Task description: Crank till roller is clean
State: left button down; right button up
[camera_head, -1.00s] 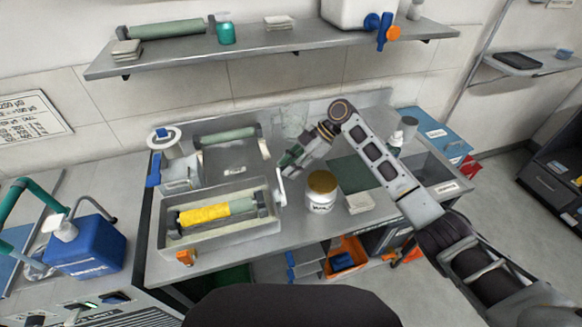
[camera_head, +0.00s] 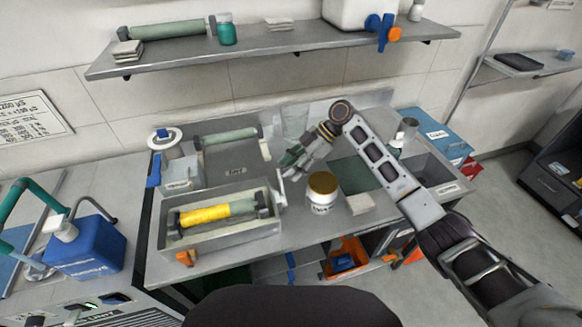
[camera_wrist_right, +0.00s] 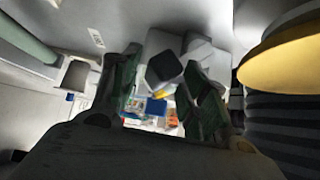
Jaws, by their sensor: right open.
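The roller (camera_head: 205,214) lies in a grey open tray (camera_head: 222,238) on the bench. Its left part is yellow and its right part is green. A crank shows as a pale piece at the tray's right end, mostly hidden near my right gripper (camera_head: 289,164). In the right wrist view my right gripper (camera_wrist_right: 150,90) is open, with a dark block-like knob (camera_wrist_right: 165,68) seen between its green fingers; I cannot tell whether they touch it. My left gripper is not in view.
A white jar with a gold lid (camera_head: 322,183) stands just right of my right gripper; the lid looms close in the right wrist view (camera_wrist_right: 285,50). A second green roller (camera_head: 228,135) lies behind the tray. A white block (camera_head: 359,203) sits right of the jar.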

jog(key=v, duration=1.1)
jog(key=shift+d+r, duration=0.2)
jog(key=shift+r, duration=0.05)
jog(key=shift+w+a, duration=0.1)
jog(key=shift+w, duration=0.05)
dwell(1.0)
